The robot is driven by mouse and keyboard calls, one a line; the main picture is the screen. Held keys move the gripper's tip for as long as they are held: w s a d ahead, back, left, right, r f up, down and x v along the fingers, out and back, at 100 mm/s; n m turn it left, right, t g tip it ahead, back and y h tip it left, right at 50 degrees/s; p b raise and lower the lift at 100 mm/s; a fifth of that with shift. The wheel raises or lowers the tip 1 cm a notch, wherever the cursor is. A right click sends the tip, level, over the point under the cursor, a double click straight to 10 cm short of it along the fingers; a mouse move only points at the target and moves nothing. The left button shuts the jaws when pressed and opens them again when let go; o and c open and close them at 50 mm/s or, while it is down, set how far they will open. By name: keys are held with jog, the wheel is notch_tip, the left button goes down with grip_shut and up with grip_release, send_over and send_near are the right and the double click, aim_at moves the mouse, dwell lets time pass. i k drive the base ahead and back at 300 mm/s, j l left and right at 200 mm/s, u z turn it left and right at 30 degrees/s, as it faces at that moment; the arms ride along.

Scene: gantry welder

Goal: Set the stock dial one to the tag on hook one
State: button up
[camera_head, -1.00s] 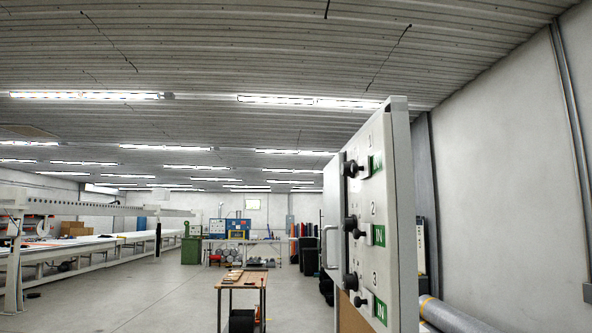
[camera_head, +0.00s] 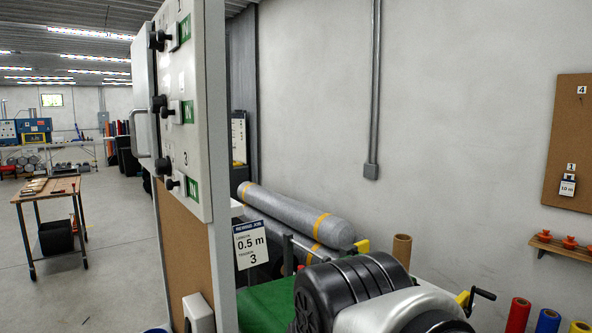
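A grey panel (camera_head: 205,110) stands edge-on at the left, with rows numbered 1, 2 and 3. Row one has a black knob (camera_head: 159,40) beside a green window (camera_head: 185,28); the window's lettering is too slanted to read surely. I cannot tell whether this knob is stock dial one. A cork board (camera_head: 572,130) hangs on the right wall. A small white tag (camera_head: 567,188) reading 10 m hangs under the number 1 there. The hook behind it is too small to make out. Black and grey parts of my arm fill the lower middle. My gripper is not in view.
A white card (camera_head: 250,243) reads rewind job, 0.5 m, tension 3. A green surface (camera_head: 265,308) lies behind my arm. Grey rolls (camera_head: 300,215) lie by the wall. A black crank (camera_head: 482,293) and coloured rolls (camera_head: 518,315) stand right. A wooden table (camera_head: 45,192) stands left.

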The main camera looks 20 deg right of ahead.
aim_at(152, 43)
jog(key=z, duration=2.25)
jog(key=u, duration=2.6)
jog(key=j, duration=0.5)
jog(key=i+j+u, duration=0.1)
jog(key=j, duration=0.4)
